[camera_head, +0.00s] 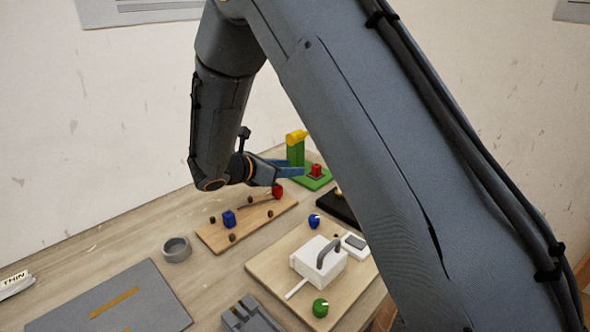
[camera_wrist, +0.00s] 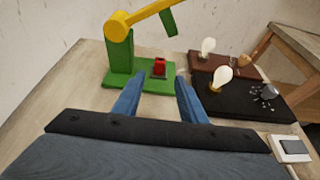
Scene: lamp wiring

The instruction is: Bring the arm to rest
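The fingers appear apart from the stand. My arm hides the right part of the table in the head view.
Two bulbs (camera_wrist: 220,77) stand on dark boards at the right.

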